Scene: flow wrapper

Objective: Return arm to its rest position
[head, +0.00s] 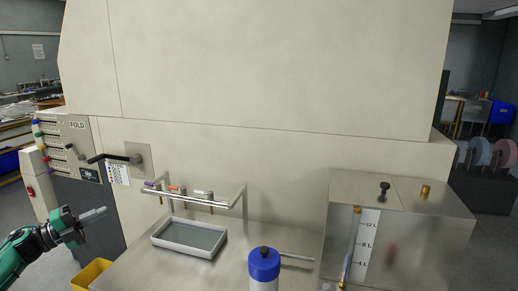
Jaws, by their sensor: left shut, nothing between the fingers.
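My left gripper (96,214) is at the lower left, at the end of my green and black arm. Its pale fingers are together with nothing between them. It points right, in front of the dark lower panel of the machine and apart from everything visible. My right gripper is out of view.
A large cream machine (260,70) fills the back, with a black lever handle (115,158) on its left. A grey tray (190,237), a rail (205,200), a blue-capped bottle (264,263) and a steel tank (400,225) occupy the bench. A yellow bin (90,276) stands below the gripper.

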